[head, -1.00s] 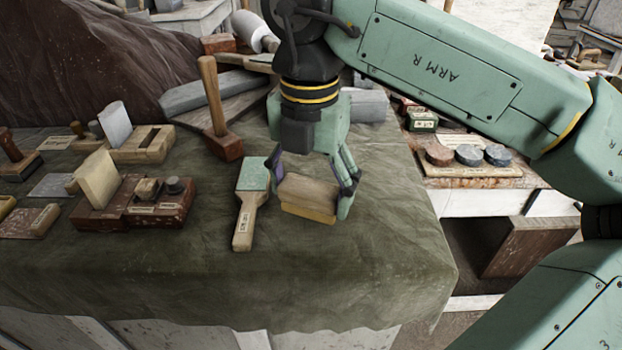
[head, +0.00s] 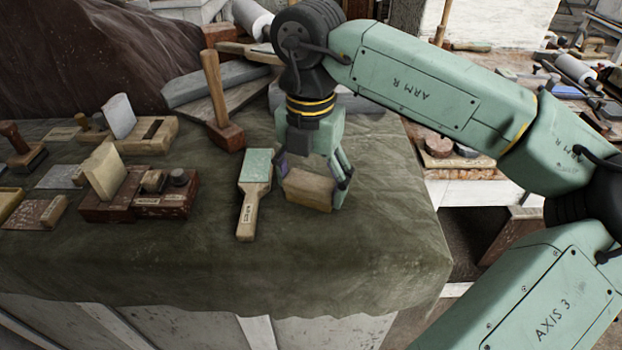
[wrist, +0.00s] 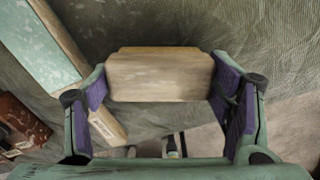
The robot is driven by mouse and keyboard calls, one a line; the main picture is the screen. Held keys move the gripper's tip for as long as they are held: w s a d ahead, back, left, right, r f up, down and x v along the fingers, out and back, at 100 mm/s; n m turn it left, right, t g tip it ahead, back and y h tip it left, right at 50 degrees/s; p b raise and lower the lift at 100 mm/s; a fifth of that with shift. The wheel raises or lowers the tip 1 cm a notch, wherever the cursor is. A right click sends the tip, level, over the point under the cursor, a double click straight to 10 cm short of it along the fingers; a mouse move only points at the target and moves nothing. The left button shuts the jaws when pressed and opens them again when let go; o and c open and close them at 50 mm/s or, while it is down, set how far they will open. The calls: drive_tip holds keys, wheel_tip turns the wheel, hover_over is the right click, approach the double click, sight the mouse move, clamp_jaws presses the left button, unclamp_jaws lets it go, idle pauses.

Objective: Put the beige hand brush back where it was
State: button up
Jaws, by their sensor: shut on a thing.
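The beige hand brush (head: 308,190) is a pale wooden block between the fingers of my gripper (head: 313,176) in the head view. My gripper is shut on it, one finger at each end. In the wrist view the brush (wrist: 160,75) spans between the purple finger pads, and its wooden top faces the camera. The brush is over the right part of the green cloth (head: 390,215), just right of a paddle with a pale green face (head: 256,166). I cannot tell whether its underside touches the cloth. Its bristles are not clearly visible.
The paddle lies close to my left finger. A wooden mallet (head: 226,136) stands behind it. Dark red wooden blocks (head: 105,212) with a pale slab stand at left. The cloth is bare in front and to the right, up to the table edge.

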sight(311, 180)
drive_tip(key=o, duration=1)
drive_tip(key=shift+o, duration=0.2)
drive_tip(key=shift+r+p, duration=0.25)
drive_tip(key=shift+p, duration=0.1)
wheel_tip(311, 180, up, 12)
drive_tip(key=b, duration=0.1)
drive_tip(key=shift+b, duration=0.3)
drive_tip(key=shift+f, duration=0.1)
